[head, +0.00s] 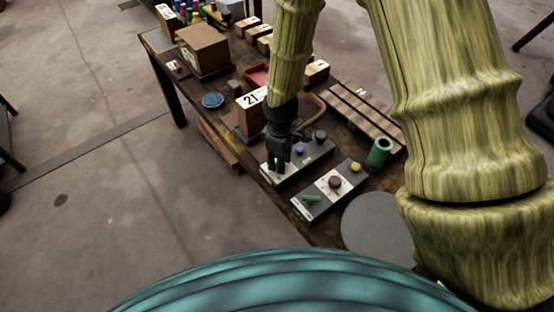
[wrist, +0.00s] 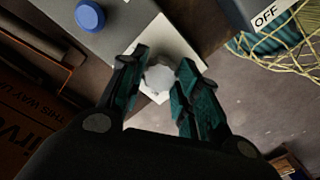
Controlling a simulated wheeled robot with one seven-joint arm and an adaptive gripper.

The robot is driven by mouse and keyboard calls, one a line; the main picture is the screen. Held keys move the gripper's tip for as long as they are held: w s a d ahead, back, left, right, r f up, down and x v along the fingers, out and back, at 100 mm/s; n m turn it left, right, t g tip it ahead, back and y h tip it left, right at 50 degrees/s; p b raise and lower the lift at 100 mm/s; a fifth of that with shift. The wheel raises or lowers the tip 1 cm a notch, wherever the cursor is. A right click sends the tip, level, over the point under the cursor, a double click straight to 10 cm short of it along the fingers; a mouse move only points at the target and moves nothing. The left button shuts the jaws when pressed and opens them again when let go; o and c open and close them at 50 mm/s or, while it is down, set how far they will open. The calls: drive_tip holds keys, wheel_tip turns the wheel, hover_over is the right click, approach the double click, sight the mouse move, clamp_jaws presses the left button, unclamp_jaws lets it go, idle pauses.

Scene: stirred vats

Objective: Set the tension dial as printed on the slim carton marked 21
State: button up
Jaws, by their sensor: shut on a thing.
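The slim brown carton marked 21 (head: 250,115) stands upright on the table, behind my gripper in the head view. Its printed setting is too small to read. My gripper (head: 277,168) points down at the left end of a grey control box (head: 310,161). In the wrist view my gripper (wrist: 158,82) is shut on a pale grey knob (wrist: 158,76) on a white plate (wrist: 157,38). The fingers sit on both sides of the knob. Its pointer and scale marks cannot be read. A blue button (wrist: 90,16) is beside it on the box.
A second control box (head: 316,199) with a green lever, brown knob and yellow button stands close at the right. A green cylinder (head: 379,152), a slatted wooden rack (head: 365,112) and a blue disc (head: 212,100) are nearby. An OFF label (wrist: 266,16) shows in the wrist view.

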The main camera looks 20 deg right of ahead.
drive_tip(key=shift+s+d+f, duration=0.15)
drive_tip(key=shift+s, duration=0.25)
drive_tip(key=o, duration=1.1)
drive_tip(key=shift+c, duration=0.2)
drive_tip(key=shift+w, duration=0.2)
drive_tip(key=shift+r, duration=0.65)
wheel_tip(320, 180, up, 11)
drive_tip(key=shift+f, duration=0.1)
